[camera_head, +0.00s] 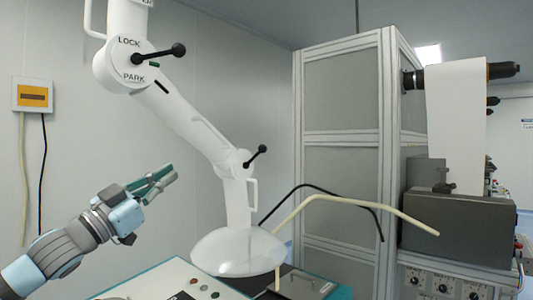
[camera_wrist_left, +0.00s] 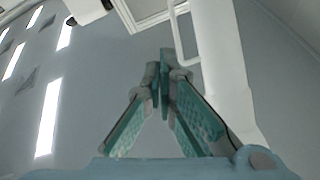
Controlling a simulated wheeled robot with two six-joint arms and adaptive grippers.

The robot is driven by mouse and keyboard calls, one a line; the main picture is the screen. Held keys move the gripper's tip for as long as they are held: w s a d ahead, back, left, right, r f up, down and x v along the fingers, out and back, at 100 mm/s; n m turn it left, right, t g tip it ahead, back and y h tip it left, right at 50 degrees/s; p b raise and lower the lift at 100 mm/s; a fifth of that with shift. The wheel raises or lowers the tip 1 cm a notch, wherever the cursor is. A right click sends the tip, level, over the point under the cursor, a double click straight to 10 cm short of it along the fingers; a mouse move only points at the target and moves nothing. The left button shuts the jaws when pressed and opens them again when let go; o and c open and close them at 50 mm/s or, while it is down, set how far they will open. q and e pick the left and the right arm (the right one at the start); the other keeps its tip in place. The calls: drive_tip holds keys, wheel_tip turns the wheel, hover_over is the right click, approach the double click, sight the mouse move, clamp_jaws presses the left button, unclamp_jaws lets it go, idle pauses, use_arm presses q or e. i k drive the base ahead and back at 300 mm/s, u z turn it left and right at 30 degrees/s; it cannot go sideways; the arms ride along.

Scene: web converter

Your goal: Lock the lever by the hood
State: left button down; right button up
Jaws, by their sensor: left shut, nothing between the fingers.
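The hood (camera_head: 240,250) is a white dome at the lower end of a white jointed arm in the head view. Close above it, a black lever with a ball knob (camera_head: 257,156) sticks out to the upper right from the lower joint. A second black lever (camera_head: 160,54) sits on the upper joint, between the words LOCK and PARK, and points right. My left gripper (camera_head: 166,178) is shut and empty, left of the hood's arm and apart from it. In the left wrist view its fingertips (camera_wrist_left: 164,72) meet, with a white arm behind. My right gripper is not in view.
A control panel (camera_head: 170,281) with buttons lies below the hood. A grey framed cabinet (camera_head: 340,120) and a machine with a white roll (camera_head: 456,120) stand at the right. A beige bent tube (camera_head: 350,200) crosses before the cabinet. A yellow box (camera_head: 33,95) hangs on the left wall.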

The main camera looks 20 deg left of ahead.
sight(262, 148)
drive_tip(key=i, duration=0.85)
